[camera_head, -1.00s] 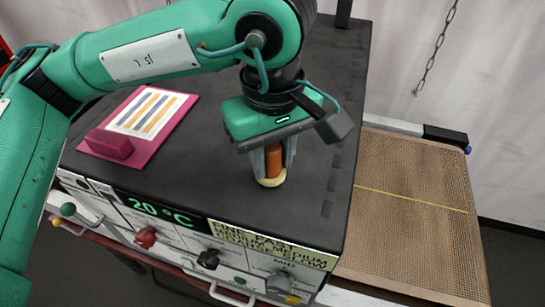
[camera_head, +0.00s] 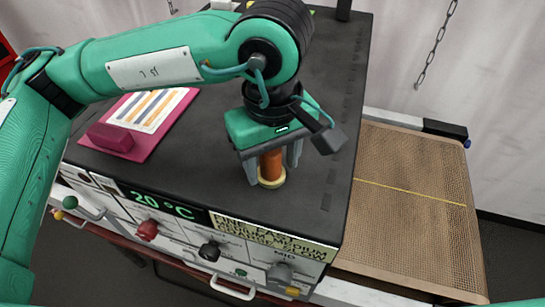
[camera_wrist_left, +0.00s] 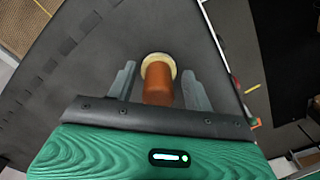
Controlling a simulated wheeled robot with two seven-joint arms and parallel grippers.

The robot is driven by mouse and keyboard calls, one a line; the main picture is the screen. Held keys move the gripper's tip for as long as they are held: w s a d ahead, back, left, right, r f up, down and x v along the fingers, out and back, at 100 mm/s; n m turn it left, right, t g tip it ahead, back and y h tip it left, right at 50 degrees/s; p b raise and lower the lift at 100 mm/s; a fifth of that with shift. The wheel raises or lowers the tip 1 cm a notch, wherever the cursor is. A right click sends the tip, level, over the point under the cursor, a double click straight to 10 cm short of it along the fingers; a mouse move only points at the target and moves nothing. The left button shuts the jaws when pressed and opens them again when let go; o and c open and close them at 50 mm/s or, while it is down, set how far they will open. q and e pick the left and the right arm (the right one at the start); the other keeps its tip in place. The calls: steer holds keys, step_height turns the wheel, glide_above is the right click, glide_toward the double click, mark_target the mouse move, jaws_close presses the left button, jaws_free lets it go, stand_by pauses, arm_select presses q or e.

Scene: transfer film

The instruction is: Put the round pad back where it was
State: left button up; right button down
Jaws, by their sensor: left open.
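The round pad (camera_head: 272,184) is a cream disc with an upright orange-brown handle (camera_head: 270,163). It rests on the dark top of the machine near its front edge. My left gripper (camera_head: 271,174) points down over it, open, with one finger on each side of the handle and a gap to it. In the left wrist view the cream disc (camera_wrist_left: 158,57) shows beyond the handle, between the spread fingers. My right gripper is out of view.
A magenta board (camera_head: 160,125) with a striped sheet and a magenta block lies left on the dark top (camera_head: 215,185). Knobs and a 20 °C display (camera_head: 160,208) line the front. A brown mesh belt (camera_head: 410,220) lies to the right, lower down. The dark top around the pad is clear.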

mark_target(273, 153)
arm_select(q)
steer(key=shift+r, duration=0.35)
step_height(273, 153, up, 11)
steer(key=b, duration=0.3)
steer(key=shift+f, duration=0.1)
steer(key=shift+r, duration=0.4)
